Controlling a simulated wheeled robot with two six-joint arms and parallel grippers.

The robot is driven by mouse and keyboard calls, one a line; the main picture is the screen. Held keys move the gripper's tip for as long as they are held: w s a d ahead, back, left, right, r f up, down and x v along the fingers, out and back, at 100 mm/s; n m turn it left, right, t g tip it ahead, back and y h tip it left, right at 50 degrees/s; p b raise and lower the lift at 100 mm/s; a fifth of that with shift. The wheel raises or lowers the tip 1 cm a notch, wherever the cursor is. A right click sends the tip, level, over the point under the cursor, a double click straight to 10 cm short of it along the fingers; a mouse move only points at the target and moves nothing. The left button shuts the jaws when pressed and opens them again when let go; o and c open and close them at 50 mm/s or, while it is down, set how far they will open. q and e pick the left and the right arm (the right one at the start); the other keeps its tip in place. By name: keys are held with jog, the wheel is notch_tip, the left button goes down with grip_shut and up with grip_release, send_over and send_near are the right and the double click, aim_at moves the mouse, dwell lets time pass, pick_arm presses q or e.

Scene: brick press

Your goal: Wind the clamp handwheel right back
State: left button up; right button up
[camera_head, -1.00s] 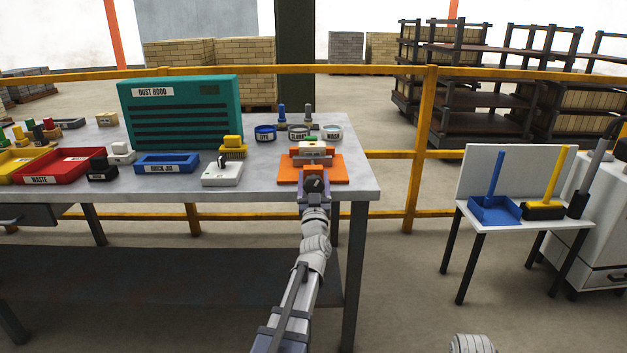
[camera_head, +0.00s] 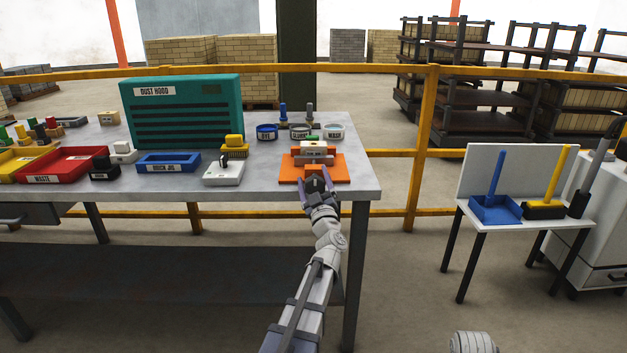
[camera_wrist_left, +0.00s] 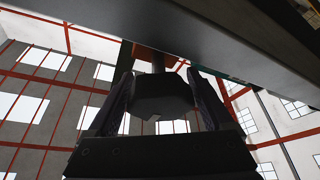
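The clamp has an orange base plate (camera_head: 337,165) at the front right corner of the grey bench, with a pale block (camera_head: 314,148) among its grey parts. Its dark handwheel (camera_head: 317,184) faces me at the bench's front edge. My left gripper (camera_head: 317,189) is at the handwheel, one finger on each side, spread open. In the left wrist view the dark handwheel (camera_wrist_left: 162,95) stands between the two fingers, with narrow gaps beside it; its shaft runs up behind. My right gripper is not in view.
The bench (camera_head: 262,182) also holds a white unit (camera_head: 222,173), a blue brick jig tray (camera_head: 168,162), a red waste tray (camera_head: 68,168), labelled round pots (camera_head: 266,132) and a green dust hood (camera_head: 185,110). A yellow rail (camera_head: 420,150) runs behind. Open floor lies right of the bench.

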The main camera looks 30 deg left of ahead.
aim_at(316, 189)
pick_arm(q)
jog(key=shift+o, duration=1)
jog(key=b+v, duration=0.2)
jog(key=v, duration=0.5)
jog(key=shift+s+d+f+b, duration=0.15)
jog(key=shift+s+d+b, duration=0.15)
jog(key=shift+b, duration=0.1)
jog(key=p+x, duration=0.2)
jog(key=x, duration=0.5)
jog(key=shift+w+a+r+p, duration=0.2)
jog(key=shift+w+p, duration=0.1)
jog(key=shift+p, duration=0.1)
jog(key=shift+w+a, duration=0.1)
jog(key=shift+a, duration=0.1)
jog(key=shift+d+m+t+h, duration=0.15)
jog(key=shift+m+t+h, duration=0.3)
jog(key=shift+m, duration=0.45)
